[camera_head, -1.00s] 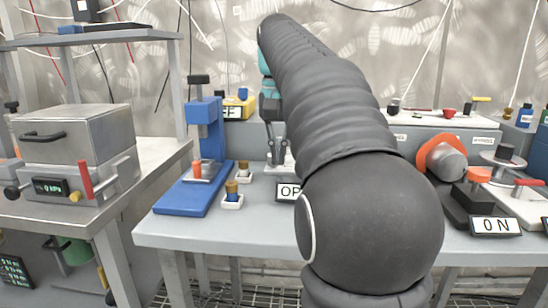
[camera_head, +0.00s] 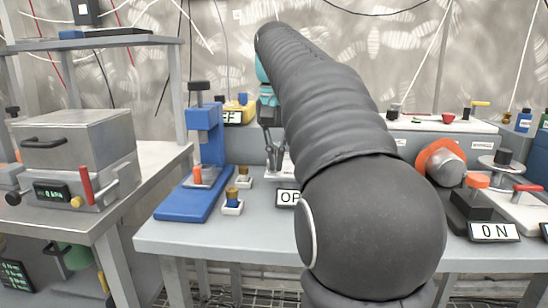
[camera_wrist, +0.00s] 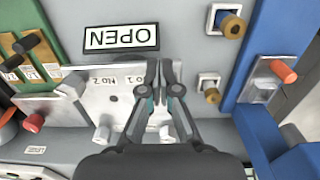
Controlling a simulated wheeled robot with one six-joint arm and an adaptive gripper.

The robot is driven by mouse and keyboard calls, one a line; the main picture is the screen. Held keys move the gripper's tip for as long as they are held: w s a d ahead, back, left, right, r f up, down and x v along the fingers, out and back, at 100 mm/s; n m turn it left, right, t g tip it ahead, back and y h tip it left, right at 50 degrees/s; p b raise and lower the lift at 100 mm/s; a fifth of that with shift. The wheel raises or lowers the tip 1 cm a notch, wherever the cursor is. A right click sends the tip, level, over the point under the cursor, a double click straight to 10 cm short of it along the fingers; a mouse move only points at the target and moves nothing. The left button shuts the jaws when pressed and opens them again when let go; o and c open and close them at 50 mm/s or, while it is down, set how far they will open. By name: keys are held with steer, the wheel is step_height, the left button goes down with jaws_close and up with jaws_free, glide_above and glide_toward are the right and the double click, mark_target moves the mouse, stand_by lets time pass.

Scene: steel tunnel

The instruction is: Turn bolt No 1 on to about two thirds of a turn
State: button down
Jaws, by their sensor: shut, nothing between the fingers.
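A pale metal plate (camera_wrist: 85,106) with upside-down labels "No 2" and "No 1" lies beneath my gripper in the wrist view. One white bolt-like knob (camera_wrist: 102,132) stands at its lower edge; another pale round piece (camera_wrist: 165,131) shows between my finger links. I cannot tell for sure which is bolt No 1. My gripper (camera_wrist: 162,66) is shut and empty, its tips near the "No 1" label and below the "OPEN" sign (camera_wrist: 121,38). In the head view my gripper (camera_head: 274,166) is at the plate, left of my arm, which hides most of the plate.
A blue press stand (camera_head: 207,135) and two small brass-topped pieces on white bases (camera_head: 232,207) stand left of my gripper. An orange-collared device (camera_head: 440,160) and an "ON" sign (camera_head: 494,232) are at the right. A steel box (camera_head: 75,145) stands on the left table.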

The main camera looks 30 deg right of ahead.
steer(key=shift+w+a+r+p, duration=0.1)
steer(key=shift+w+a+p, duration=0.3)
steer(key=shift+p, duration=0.65)
steer(key=shift+a, duration=0.2)
steer(key=shift+w+a, duration=0.15)
steer(key=shift+w, duration=0.1)
steer(key=shift+a, duration=0.2)
steer(key=shift+s+a+r, duration=0.1)
steer(key=shift+s+r, duration=0.05)
steer(key=shift+r, duration=1.3)
steer(key=shift+s+a+r, duration=0.1)
steer(key=shift+r, duration=1.35)
steer(key=shift+a, duration=0.1)
